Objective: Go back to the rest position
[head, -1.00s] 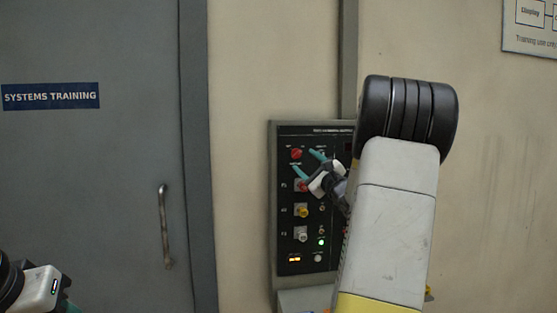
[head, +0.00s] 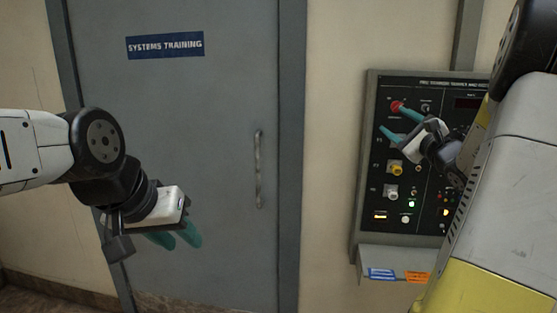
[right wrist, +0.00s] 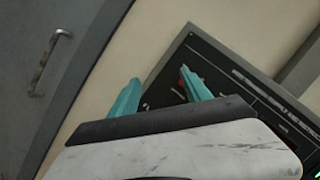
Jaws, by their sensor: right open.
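My right gripper (head: 399,127) is in front of the black control panel (head: 437,91) in the head view. Its two teal fingers are apart with nothing between them, near the panel's red knob (head: 397,106). In the right wrist view the open fingers (right wrist: 158,92) point toward the panel's edge and the bare wall. My left gripper (head: 176,240) hangs at the left of the head view in front of the grey door, its teal fingers pointing down and right. I cannot tell how far apart they are. My right arm hides part of the panel's right side.
The grey door (head: 225,100) has a vertical handle (head: 259,170) and a blue "SYSTEMS TRAINING" sign (head: 165,44). A small ledge (head: 360,262) with blue and orange labels juts out below the panel. Bare wall (head: 335,150) lies between door and panel.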

